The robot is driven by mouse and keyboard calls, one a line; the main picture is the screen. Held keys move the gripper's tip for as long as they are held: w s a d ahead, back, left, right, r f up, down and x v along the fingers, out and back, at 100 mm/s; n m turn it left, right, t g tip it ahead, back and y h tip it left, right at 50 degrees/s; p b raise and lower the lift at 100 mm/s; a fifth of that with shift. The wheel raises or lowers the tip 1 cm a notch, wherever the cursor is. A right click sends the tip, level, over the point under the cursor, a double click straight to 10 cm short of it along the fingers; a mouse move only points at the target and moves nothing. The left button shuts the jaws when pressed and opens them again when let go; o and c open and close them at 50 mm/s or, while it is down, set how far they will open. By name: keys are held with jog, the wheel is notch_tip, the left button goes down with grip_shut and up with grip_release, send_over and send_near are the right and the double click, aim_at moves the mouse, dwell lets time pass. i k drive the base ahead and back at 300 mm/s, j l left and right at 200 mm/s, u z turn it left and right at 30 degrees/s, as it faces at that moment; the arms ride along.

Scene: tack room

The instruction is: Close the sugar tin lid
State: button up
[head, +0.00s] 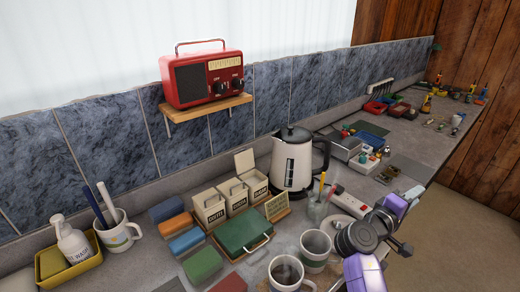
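Three cream tins stand in a row on a small wooden rack by the wall. The front one is labelled coffee (209,209) and a middle tin (234,196) stands behind it. The far tin (257,187), whose small label looks like sugar, has a raised cream lid (245,161) standing up at its back. The other two lids look shut. My purple and dark grey arm is at the lower right, well apart from the tins. A dark part at its right end may be my gripper (404,248); its fingers cannot be made out.
A kettle (294,160) stands close right of the far tin. A green box with a handle (243,235) and mugs (314,248) are in front. A red radio (202,76) sits on a shelf (207,108) above. Little bare counter shows near the tins.

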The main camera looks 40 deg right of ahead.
aim_at(245, 161)
jog(key=i+j, duration=0.15)
jog(key=j, duration=0.25)
jog(key=i+j, duration=0.1)
jog(key=j, duration=0.25)
jog(key=i+l+u, duration=0.25)
jog(key=u, duration=0.15)
jog(key=i+l+u, duration=0.2)
jog(key=u, duration=0.2)
jog(key=i+z, duration=0.25)
jog(key=i, duration=0.3)
jog(key=i+j+z, duration=0.3)
jog(key=k+l, duration=0.05)
jog(key=k, duration=0.05)
